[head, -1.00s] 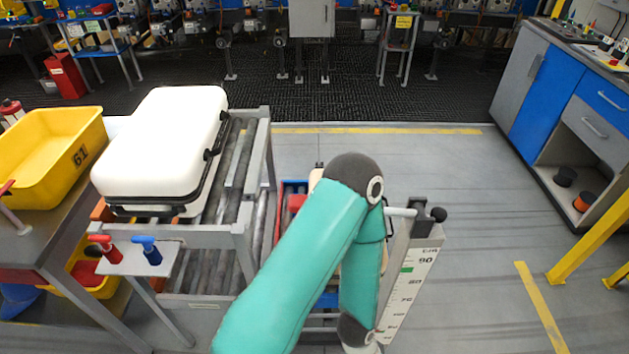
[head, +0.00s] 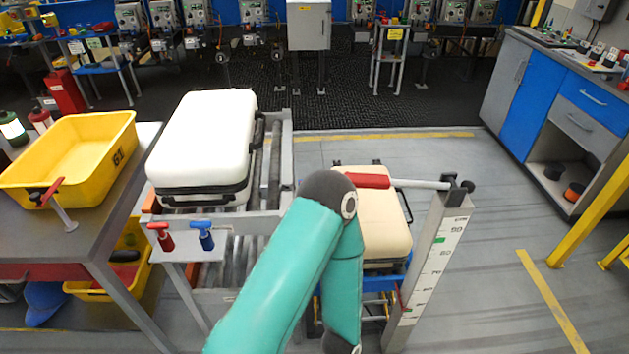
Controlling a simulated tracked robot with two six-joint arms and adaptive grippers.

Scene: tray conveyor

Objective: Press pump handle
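The pump handle is a lever with a red grip (head: 367,181) and a silver rod. It runs roughly level to the top of a grey post (head: 430,265) with a number scale. A cream case (head: 383,228) stands on a blue platform beside the post, below the lever. One teal arm of mine crosses the lower middle. Its dark elbow is close to the left end of the red grip; I cannot tell if they touch. The forearm hangs down and hides part of the case and platform. Neither gripper is in view.
A white case (head: 205,140) lies on a roller conveyor (head: 283,160) at left. A red valve handle (head: 160,237) and a blue one (head: 203,235) stand at its front. A yellow bin (head: 115,155) sits on the left table. The floor right of the post is open.

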